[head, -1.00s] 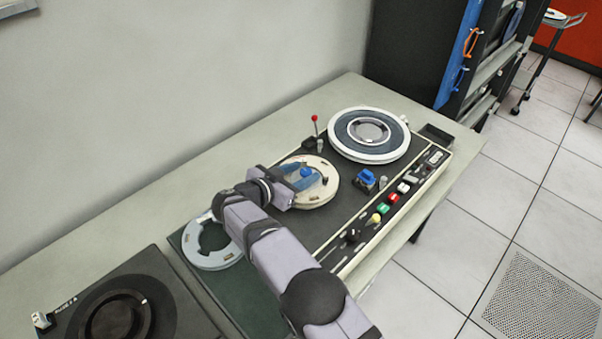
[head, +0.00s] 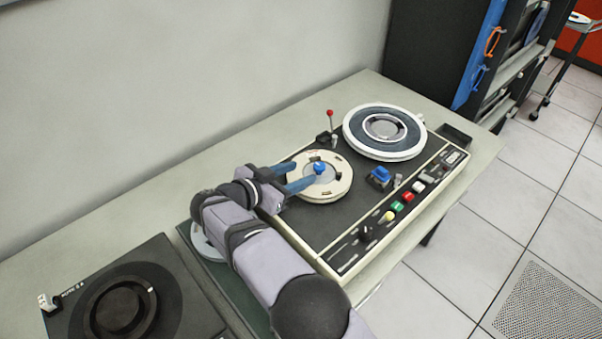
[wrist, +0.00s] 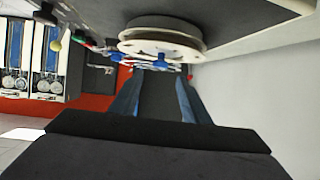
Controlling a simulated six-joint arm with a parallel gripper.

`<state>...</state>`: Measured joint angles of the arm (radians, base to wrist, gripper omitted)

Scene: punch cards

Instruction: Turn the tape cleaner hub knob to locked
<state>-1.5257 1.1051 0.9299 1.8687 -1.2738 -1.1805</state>
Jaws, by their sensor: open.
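The blue hub knob (head: 319,168) stands at the centre of a cream reel (head: 335,190) on the tape cleaner (head: 335,222). Its pointing direction is too small to read. My gripper (head: 304,174) is open, with two blue fingers low over the left part of the reel. The fingertips end just left of the knob and appear apart from it. In the wrist view the fingers (wrist: 157,95) reach toward the cream reel (wrist: 160,42), which appears upside down. A blue knob shape (wrist: 163,58) shows beyond the tips, near the middle.
A larger dark reel with a white rim (head: 384,132) sits behind right. A red-tipped lever (head: 331,121) stands behind the hub. A blue block (head: 380,175) and coloured buttons (head: 397,206) lie to the right. A black turntable-like unit (head: 128,300) is at front left.

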